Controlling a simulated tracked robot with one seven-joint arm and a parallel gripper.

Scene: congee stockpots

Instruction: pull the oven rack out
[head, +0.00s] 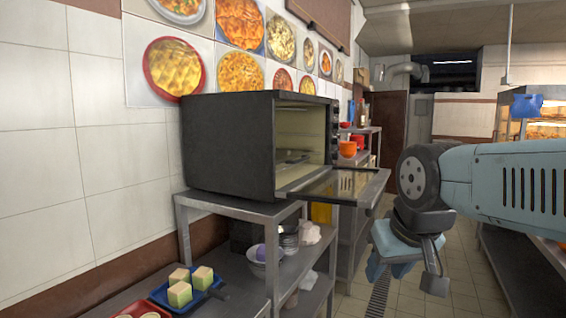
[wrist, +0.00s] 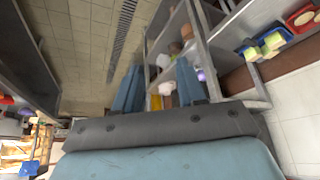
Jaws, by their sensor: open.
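A dark toaster oven (head: 230,145) stands on a metal table against the tiled wall in the head view. Its glass door (head: 345,185) is folded down and open, facing right. The oven rack (head: 292,156) shows only in part inside the lit cavity; the oven's side wall hides the rest. My gripper (head: 405,272) is right of the oven and lower than its door, apart from both, with its fingers pointing down. It is open and empty. In the wrist view my gripper (wrist: 160,88) has its two blue fingers spread above the floor and shelf. The oven does not show there.
The metal table (head: 240,215) has a lower shelf with bowls and cloths. A blue tray (head: 205,296) with pale cubes sits at the front left. A shelf with orange pots (head: 348,149) stands behind the oven. The tiled aisle floor (head: 400,300) is clear.

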